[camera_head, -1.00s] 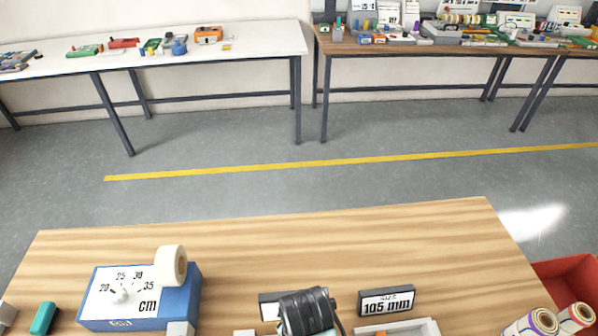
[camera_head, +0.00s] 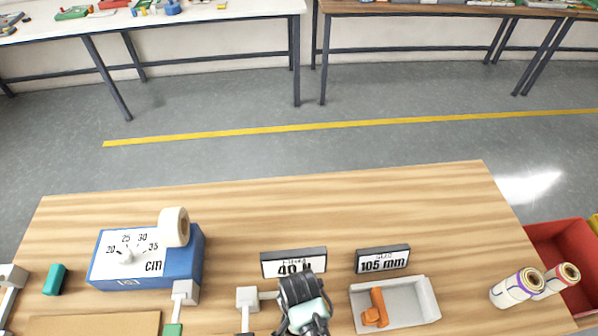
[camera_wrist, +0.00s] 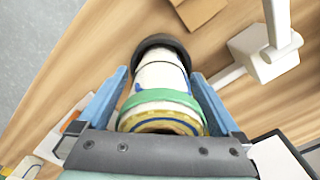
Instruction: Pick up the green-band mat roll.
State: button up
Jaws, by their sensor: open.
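The green-band mat roll (camera_wrist: 163,80) shows in the wrist view as a pale cylinder with a green band and a yellowish ring at its near end. A dark ring (camera_wrist: 160,43) is around its far end. My gripper (camera_wrist: 163,82) is open, with one blue finger on each side of the roll. I cannot tell whether the fingers touch it. In the head view my dark wrist is at the front middle of the table, and the roll cannot be made out there.
A white tray (camera_head: 429,297) holds an orange piece (camera_head: 376,308). A blue dial box (camera_head: 185,265) and two size signs (camera_head: 293,262) (camera_head: 382,259) stand nearby. The table's back is clear.

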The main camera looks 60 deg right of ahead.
grip_shut()
dwell(0.5)
jog(key=shift+r, duration=0.15)
